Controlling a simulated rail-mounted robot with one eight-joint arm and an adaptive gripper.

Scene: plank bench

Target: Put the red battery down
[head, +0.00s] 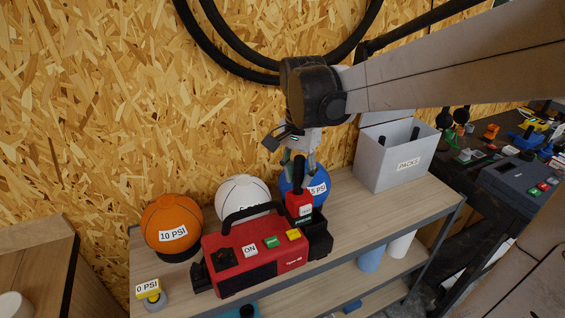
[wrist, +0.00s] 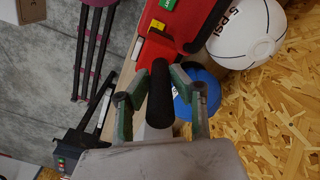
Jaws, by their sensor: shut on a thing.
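The red battery (head: 297,200) has a red body, a white label and a black upright stem. My gripper (head: 298,165) is above it, with its fingers on either side of the stem, shut on it. In the wrist view the black stem (wrist: 158,90) lies between the two fingers. The battery is upright at the black dock (head: 319,239) on the right end of the red machine (head: 255,262). I cannot tell whether its base is seated or slightly above the dock.
An orange ball (head: 170,222), a white ball (head: 240,190) and a blue ball (head: 318,180) stand behind the machine. A white box labelled PACKS (head: 400,165) stands at the shelf's right end. A yellow 0 PSI tag (head: 148,288) is at front left. Bare shelf lies before the box.

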